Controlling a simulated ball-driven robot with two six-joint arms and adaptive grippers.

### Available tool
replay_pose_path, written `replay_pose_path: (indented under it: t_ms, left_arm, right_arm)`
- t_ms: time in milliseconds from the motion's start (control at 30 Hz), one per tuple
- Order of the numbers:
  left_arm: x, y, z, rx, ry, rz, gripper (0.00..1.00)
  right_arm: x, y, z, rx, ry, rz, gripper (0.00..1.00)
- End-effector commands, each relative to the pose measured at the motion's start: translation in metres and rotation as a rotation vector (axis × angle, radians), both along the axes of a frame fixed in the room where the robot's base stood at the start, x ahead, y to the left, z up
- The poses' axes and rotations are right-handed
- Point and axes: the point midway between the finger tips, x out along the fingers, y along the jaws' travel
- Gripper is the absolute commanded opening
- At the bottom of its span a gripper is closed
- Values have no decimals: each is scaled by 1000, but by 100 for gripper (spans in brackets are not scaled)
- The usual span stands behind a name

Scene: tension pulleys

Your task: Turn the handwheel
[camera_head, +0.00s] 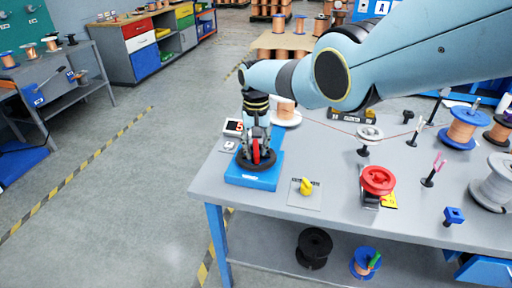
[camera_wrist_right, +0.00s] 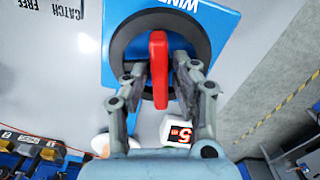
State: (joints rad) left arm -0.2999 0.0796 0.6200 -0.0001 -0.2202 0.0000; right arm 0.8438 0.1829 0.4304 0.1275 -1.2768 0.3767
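A black round handwheel (camera_wrist_right: 122,50) with a red grip bar (camera_wrist_right: 159,62) across it sits on a blue base (camera_wrist_right: 220,22) with partly hidden white lettering. In the head view the handwheel (camera_head: 242,164) and blue base (camera_head: 262,180) are at the table's left front corner. My right gripper (camera_wrist_right: 160,82) points down over the wheel. Its fingers stand on either side of the red bar, with narrow gaps showing between them and the bar. The right gripper (camera_head: 257,152) hides part of the wheel in the head view. My left gripper is in neither view.
A counter box (camera_head: 234,127) showing a red 5 stands behind the wheel. A yellow knob (camera_head: 306,186) and a red wheel (camera_head: 378,180) are to the right on the table. Copper and grey spools (camera_head: 463,127) crowd the right side.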

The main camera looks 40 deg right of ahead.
Motion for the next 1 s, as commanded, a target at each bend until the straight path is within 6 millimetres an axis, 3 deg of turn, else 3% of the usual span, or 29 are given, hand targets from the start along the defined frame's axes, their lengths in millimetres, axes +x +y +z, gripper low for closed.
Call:
replay_pose_path:
  t_ms: [367,567,667,1000]
  left_arm:
    - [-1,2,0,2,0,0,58]
    - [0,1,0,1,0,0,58]
    - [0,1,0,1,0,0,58]
    - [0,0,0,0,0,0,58]
  right_arm:
    - [0,0,1,0,0,0,38]
    - [1,-1,15,0,-2,0,38]
    - [0,0,28,0,-2,1,38]
    - [1,0,100,-1,-2,1,38]
